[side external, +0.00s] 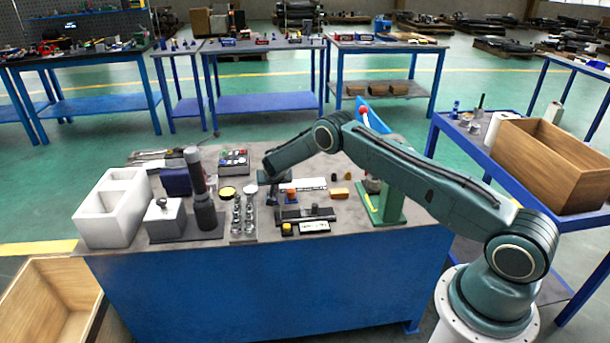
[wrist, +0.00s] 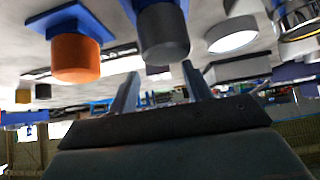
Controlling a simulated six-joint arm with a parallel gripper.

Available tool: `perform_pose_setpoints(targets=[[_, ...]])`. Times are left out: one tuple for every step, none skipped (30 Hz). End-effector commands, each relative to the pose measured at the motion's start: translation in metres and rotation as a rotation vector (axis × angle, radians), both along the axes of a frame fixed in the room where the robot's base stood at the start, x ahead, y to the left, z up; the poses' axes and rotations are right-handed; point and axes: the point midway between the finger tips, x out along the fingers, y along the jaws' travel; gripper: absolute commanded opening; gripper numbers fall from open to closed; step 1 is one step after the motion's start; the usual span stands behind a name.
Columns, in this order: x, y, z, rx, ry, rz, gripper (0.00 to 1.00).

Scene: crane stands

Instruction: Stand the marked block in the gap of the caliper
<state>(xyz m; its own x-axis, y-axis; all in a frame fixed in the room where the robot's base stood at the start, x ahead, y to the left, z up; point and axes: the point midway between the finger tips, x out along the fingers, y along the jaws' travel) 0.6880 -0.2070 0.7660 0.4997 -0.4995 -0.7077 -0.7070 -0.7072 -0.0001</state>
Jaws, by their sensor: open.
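My gripper (side external: 272,198) is low over the middle of the blue bench, left of an orange cylinder (side external: 291,194). In the wrist view its two fingers (wrist: 160,72) stand apart, with nothing held between them. That view appears upside down: the orange cylinder (wrist: 75,58) and a dark grey cylinder (wrist: 164,35), each on a blue base, lie beyond the fingers. A low black fixture with an upright at its left end (side external: 305,214) lies right of my gripper; it may be the caliper. I cannot tell which piece is the marked block; an orange-yellow block (side external: 340,193) lies to the right.
A white ruler-like strip (side external: 303,184) lies behind the orange cylinder. Metal pieces (side external: 249,215) and a tall dark cylinder (side external: 203,190) stand to the left, with a white two-part bin (side external: 112,208) beyond. A green stand (side external: 390,205) is at right under my arm.

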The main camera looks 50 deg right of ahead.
Motion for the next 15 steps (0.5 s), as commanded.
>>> perform_pose_setpoints(targets=[[0.0001, -0.0001, 0.0001, 0.000, 0.000, 0.000, 0.49], [-0.0001, -0.0001, 0.0001, 0.000, 0.000, 0.000, 0.49], [0.0000, 0.0000, 0.0001, 0.000, 0.000, 0.000, 0.49], [0.0000, 0.0000, 0.0001, 0.000, 0.000, 0.000, 0.49], [0.0000, 0.0000, 0.0003, 0.000, 0.000, 0.000, 0.49], [0.0000, 0.0000, 0.0003, 0.000, 0.000, 0.000, 0.49], [0.0000, 0.0000, 0.0003, 0.000, 0.000, 0.000, 0.49], [0.0000, 0.0000, 0.0003, 0.000, 0.000, 0.000, 0.49], [0.0000, 0.0000, 0.0004, 0.000, 0.000, 0.000, 0.49], [0.0000, 0.0000, 0.0004, 0.000, 0.000, 0.000, 0.49], [0.0000, 0.0000, 0.0004, -0.001, -0.001, 0.000, 0.49], [0.0000, 0.0000, 0.0004, -0.001, -0.001, 0.000, 0.45], [0.0000, 0.0000, 0.0004, -0.001, -0.001, 0.000, 0.39], [0.0000, 0.0000, 0.0004, -0.001, -0.001, 0.000, 0.33], [0.0000, 0.0000, 0.0004, -0.001, -0.001, 0.000, 0.26]])
